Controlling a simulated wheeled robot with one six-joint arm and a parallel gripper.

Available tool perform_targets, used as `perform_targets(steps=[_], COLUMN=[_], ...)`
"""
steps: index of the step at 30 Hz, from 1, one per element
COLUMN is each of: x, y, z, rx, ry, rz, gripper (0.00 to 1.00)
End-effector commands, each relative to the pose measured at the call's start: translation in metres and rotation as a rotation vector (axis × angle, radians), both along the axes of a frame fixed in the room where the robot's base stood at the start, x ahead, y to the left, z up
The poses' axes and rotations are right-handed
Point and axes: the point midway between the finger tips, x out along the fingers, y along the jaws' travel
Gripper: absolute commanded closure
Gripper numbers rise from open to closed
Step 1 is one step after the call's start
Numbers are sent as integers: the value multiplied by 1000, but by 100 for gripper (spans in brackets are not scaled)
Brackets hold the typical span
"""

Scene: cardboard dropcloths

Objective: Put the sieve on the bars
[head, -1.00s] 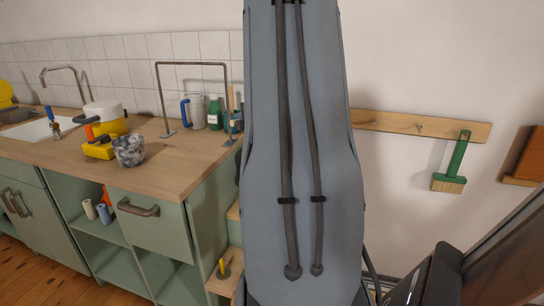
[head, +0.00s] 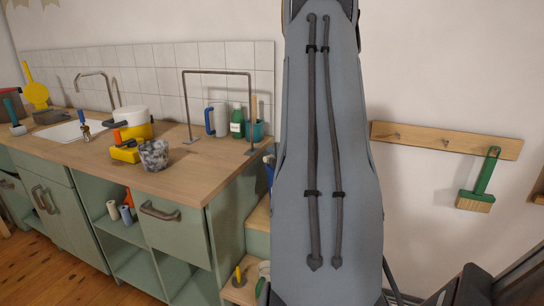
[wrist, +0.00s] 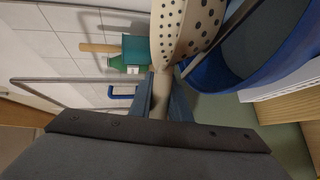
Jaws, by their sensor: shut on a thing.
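The sieve (wrist: 185,28), a cream bowl with dark round holes, fills the top middle of the wrist view. My gripper (wrist: 161,96) is shut on its beige handle (wrist: 160,104). The sieve's far part is cut off by the frame. Beside it on the right is a blue round vessel (wrist: 222,76) with a dark grey inside and a thin grey bar (wrist: 236,28) along its opening; I cannot tell whether the sieve touches it. A metal bar frame (head: 218,72) stands on the counter in the head view. My arm hides the gripper and sieve there.
The wooden counter (head: 180,182) holds a yellow box (head: 126,151), a speckled bowl (head: 154,155), a white pot (head: 130,115), a green bottle (head: 237,121) and a teal pot (head: 256,132). A peg rail (head: 420,139) with a green brush (head: 481,184) is right of my arm.

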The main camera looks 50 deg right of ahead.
Motion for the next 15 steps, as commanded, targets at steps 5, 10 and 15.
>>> perform_targets(steps=[5, 10, 15], x=[0, 0, 0], y=[0, 0, 0], z=[-1, -4, -5], rx=[-2, -2, 0], ry=[-2, -1, -1], rz=[0, 0, 0], gripper=[100, 100, 68])
